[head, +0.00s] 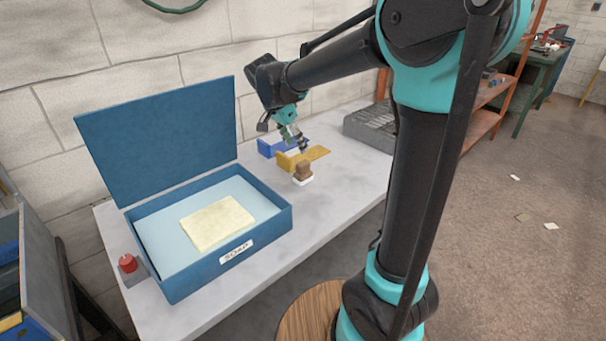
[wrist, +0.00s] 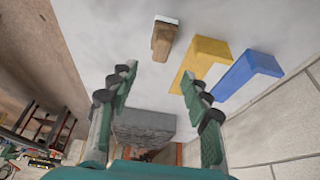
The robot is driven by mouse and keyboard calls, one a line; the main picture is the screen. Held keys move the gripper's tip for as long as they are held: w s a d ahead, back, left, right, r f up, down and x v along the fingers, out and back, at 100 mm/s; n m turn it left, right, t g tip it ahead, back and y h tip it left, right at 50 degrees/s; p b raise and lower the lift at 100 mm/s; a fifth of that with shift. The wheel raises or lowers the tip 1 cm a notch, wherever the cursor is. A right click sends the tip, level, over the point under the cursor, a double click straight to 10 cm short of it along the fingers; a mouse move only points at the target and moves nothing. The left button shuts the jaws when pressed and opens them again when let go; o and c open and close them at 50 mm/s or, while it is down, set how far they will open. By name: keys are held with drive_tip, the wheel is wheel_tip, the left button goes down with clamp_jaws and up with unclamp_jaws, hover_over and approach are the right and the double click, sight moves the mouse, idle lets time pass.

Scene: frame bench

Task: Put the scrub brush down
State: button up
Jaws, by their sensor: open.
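The scrub brush (head: 303,173) has a brown body and a white underside, and it stands on the grey bench (head: 345,182). In the wrist view the brush (wrist: 163,40) shows beyond my fingertips, roughly in line with the gap between them. My gripper (head: 301,146) is above and behind the brush in the head view. In the wrist view my gripper (wrist: 158,72) has its two fingers spread wide with nothing between them.
A yellow angled block (head: 315,154) and a blue one (head: 268,148) stand close behind the brush. An open blue box (head: 268,228) labelled SOAP holds a pale slab (head: 217,222). A red button (head: 128,263) is at front left. A grey ribbed tray (head: 371,126) stands at the back.

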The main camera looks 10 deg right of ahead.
sight(303, 163)
drive_tip(key=x, duration=1)
drive_tip(key=shift+a+f, duration=0.15)
drive_tip(key=shift+f, duration=0.25)
drive_tip(key=shift+c, duration=0.6)
clamp_jaws()
